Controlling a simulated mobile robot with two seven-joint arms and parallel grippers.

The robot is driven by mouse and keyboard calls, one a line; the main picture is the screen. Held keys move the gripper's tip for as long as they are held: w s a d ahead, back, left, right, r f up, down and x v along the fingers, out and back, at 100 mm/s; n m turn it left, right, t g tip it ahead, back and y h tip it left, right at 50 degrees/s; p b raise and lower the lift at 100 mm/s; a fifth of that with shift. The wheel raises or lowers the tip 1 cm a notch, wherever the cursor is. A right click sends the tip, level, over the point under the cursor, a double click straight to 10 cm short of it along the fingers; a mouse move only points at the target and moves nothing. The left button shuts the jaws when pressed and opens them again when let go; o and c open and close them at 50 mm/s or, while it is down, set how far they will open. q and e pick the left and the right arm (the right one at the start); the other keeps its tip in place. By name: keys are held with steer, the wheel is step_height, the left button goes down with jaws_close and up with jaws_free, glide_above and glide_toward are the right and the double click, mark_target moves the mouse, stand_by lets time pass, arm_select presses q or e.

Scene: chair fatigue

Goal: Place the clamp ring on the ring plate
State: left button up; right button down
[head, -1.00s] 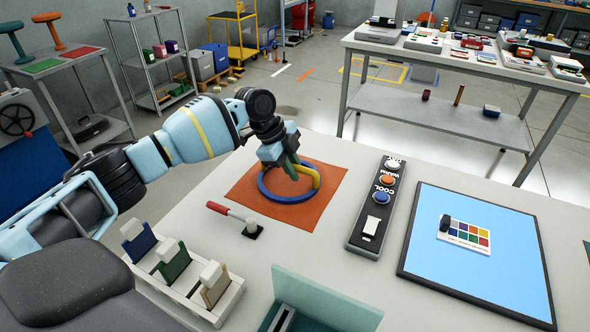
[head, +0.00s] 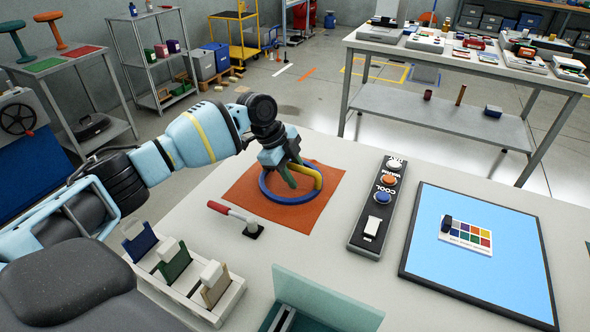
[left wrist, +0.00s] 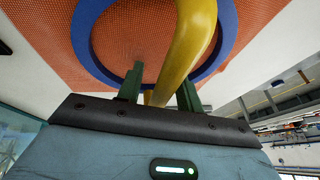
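The clamp ring (head: 264,192) is a blue ring with a yellow arched handle (head: 312,171). It appears to lie flat on the orange-red square (head: 250,205), which looks like the ring plate, on the white table. My left gripper (head: 291,178) is low over the ring, beside its handle. In the left wrist view, the green fingers of my left gripper (left wrist: 158,92) stand apart, with the yellow handle (left wrist: 190,45) passing between them and visible gaps beside it. The blue ring (left wrist: 92,55) lies beyond over the orange surface. My right gripper is not in view.
A button panel (head: 377,208) and a blue panel (head: 480,260) are to the right. A white rack (head: 228,297) with several coloured cards and a teal box (head: 325,300) are in front.

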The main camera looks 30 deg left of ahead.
arm_select(q)
steer(key=shift+r, duration=0.1)
steer(key=v, duration=1.3)
steer(key=shift+w+d+r, duration=0.15)
steer(key=shift+d+r, duration=0.05)
steer(key=shift+d, duration=0.05)
